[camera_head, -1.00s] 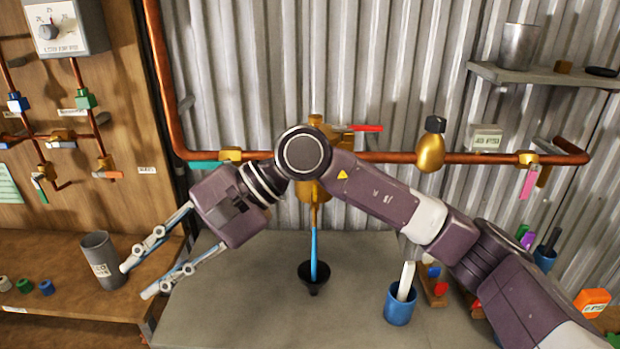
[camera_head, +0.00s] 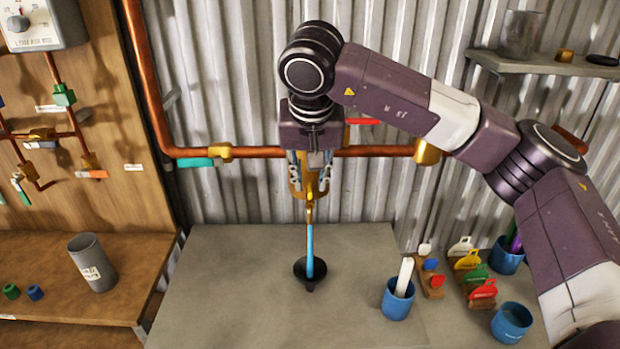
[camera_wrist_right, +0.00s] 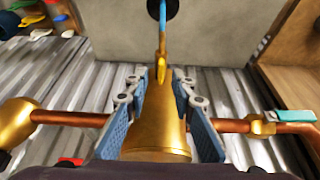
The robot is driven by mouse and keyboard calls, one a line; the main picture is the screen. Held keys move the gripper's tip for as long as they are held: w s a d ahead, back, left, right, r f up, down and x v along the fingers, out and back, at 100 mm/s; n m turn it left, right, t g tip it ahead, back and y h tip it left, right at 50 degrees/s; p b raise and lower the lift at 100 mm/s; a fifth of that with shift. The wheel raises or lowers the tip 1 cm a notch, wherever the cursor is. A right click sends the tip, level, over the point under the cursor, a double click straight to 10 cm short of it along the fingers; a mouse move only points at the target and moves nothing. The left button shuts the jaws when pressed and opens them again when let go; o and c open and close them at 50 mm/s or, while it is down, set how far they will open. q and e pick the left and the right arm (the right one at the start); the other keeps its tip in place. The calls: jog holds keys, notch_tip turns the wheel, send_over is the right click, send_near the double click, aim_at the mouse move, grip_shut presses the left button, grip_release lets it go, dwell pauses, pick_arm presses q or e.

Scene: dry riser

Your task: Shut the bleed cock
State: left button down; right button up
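The bleed cock is the small brass outlet (camera_head: 309,212) under the brass body on the copper pipe. In the right wrist view it shows beyond the fingertips, with a small golden tab (camera_wrist_right: 161,68). A blue stream (camera_head: 310,245) runs from it down into a black funnel (camera_head: 311,284) on the grey bench. My right gripper (camera_head: 311,188) points down, its open fingers on either side of the brass body (camera_wrist_right: 158,125). The fingertips (camera_wrist_right: 161,76) flank the tab. I cannot tell whether they touch it. My left gripper is not in view.
The copper pipe (camera_head: 375,151) runs along the corrugated wall, with a teal-handled valve (camera_head: 196,162) at left and a red lever (camera_head: 362,121) close by my gripper. A blue cup (camera_head: 397,305) and coloured tags (camera_head: 475,265) stand right on the bench. The bench's left part is clear.

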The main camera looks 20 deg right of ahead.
jog(key=shift+x, duration=0.9)
jog(key=shift+s, duration=0.1)
grip_shut()
